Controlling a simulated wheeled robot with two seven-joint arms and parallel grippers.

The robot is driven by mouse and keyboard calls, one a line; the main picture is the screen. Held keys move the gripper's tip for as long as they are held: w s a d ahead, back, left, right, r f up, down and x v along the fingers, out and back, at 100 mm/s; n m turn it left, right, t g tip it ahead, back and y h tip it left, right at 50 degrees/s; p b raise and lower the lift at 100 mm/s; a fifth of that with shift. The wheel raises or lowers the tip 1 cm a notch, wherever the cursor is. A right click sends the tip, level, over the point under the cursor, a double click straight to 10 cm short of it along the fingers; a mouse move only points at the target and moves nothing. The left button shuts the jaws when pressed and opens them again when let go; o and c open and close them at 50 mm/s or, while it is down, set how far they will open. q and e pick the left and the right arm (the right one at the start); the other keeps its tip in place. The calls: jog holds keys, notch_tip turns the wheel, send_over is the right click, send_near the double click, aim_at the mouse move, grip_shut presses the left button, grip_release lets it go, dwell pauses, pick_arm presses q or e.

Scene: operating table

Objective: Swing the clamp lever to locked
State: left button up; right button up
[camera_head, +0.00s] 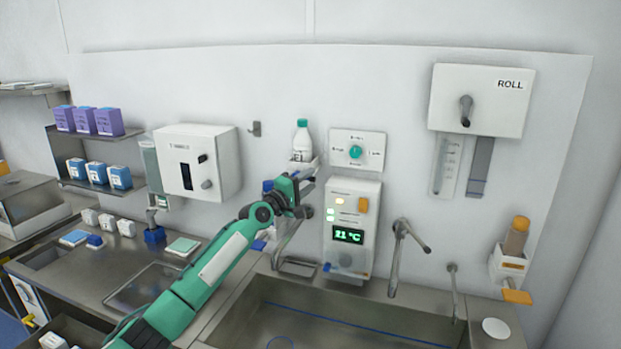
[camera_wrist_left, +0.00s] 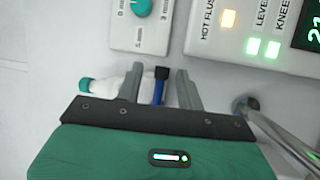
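My left gripper (camera_head: 307,182) is raised in front of the wall, just below a white bottle with a teal cap (camera_head: 301,142). In the left wrist view the two grey fingers (camera_wrist_left: 161,70) stand apart. A blue bar with a black end (camera_wrist_left: 158,90) lies in the gap between them, with space on both sides. It looks like a lever, but no label shows that it is the clamp lever or where locked is. The bottle (camera_wrist_left: 100,86) shows behind the fingers. In the head view the gripper hides the bar. My right gripper is out of view.
A control panel with a green temperature display (camera_head: 347,236) is close to the right of the gripper, with a teal dial plate (camera_head: 357,150) above it. A tap (camera_head: 405,250) rises behind the sink (camera_head: 330,315). A ROLL box (camera_head: 480,100) with a dark handle hangs at upper right.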

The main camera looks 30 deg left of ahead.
pick_arm(q)
jog(key=shift+w+d+r, duration=0.15)
jog(key=shift+w, duration=0.7)
grip_shut()
